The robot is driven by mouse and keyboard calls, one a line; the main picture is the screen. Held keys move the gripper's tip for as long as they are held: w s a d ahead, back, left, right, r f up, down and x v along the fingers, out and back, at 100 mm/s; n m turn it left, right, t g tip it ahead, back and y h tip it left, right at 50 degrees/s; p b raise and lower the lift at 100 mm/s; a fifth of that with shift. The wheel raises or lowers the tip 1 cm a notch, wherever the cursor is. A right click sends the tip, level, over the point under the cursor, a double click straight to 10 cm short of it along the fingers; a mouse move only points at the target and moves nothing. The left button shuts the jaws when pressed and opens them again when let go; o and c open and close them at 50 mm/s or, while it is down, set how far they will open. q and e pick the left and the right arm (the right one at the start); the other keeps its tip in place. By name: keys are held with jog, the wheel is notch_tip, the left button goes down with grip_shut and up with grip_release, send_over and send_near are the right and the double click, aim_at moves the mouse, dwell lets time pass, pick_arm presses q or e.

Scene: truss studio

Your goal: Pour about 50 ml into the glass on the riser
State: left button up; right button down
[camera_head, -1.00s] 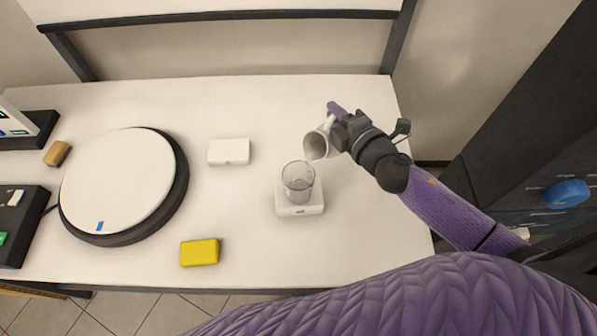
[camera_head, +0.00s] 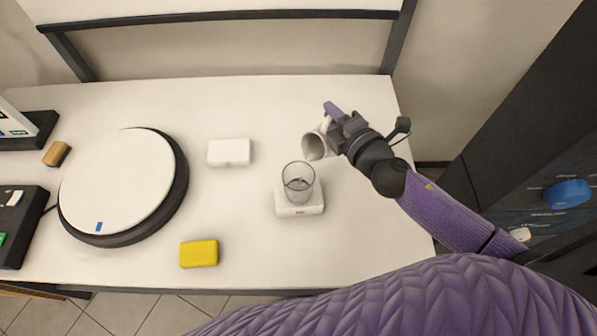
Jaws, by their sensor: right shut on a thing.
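A clear glass (camera_head: 298,184) stands upright on a small white riser (camera_head: 299,209) at the middle right of the table. A greyish level shows inside the glass, but I cannot tell its volume. My right gripper (camera_head: 332,137) is shut on a white cup-like vessel (camera_head: 315,146). The vessel is tilted, with its mouth toward the lower left, just above and behind the glass and apart from it. No clear stream shows between them. My left gripper is not in view.
A second white block (camera_head: 229,153) lies left of the glass. A yellow sponge (camera_head: 199,253) lies near the front edge. A large round turntable (camera_head: 120,182), a brown block (camera_head: 56,154) and dark devices (camera_head: 17,226) fill the left side.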

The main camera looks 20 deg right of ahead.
jog(key=shift+a+r, duration=0.1)
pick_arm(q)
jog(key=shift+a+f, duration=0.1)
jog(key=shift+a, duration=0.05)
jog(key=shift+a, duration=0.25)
pick_arm(e)
jog(key=shift+s+a+r, duration=0.1)
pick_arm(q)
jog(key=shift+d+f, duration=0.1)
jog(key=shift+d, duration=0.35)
pick_arm(e)
jog(key=shift+s+a+r+n, duration=0.1)
jog(key=shift+a+r+n, duration=0.15)
jog(key=shift+n, duration=0.35)
